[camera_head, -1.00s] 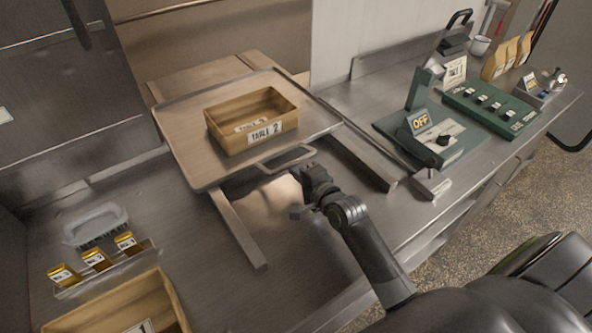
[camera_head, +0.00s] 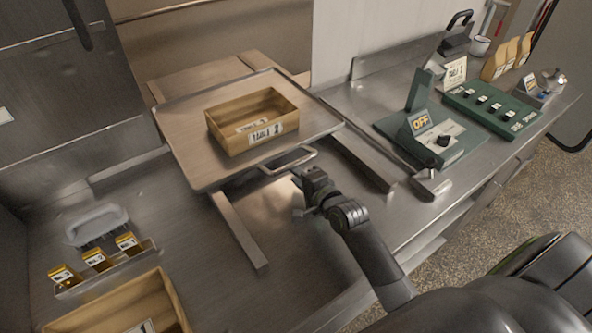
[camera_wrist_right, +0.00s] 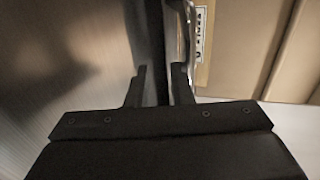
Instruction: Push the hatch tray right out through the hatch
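The hatch tray (camera_head: 185,150) is a flat tan tray with a metal rim. It lies on two rails and reaches back towards the hatch opening (camera_head: 215,40). A wooden box (camera_head: 238,142) labelled "TABLE 2" stands on it. Its metal handle (camera_head: 290,160) sticks out at the front edge. My right gripper (camera_head: 299,190) is just in front of and below the handle. In the right wrist view its fingers (camera_wrist_right: 158,85) are apart, with a dark strip and shiny metal beyond them. I cannot tell whether they touch the handle. My left gripper is not in view.
A green lever stand (camera_head: 418,125) marked "OFF" and a green switch panel (camera_head: 490,108) stand on the right counter. A brush (camera_head: 97,222), a rack of small labelled blocks (camera_head: 95,262) and a wooden crate (camera_head: 165,290) are at lower left. The counter between is bare.

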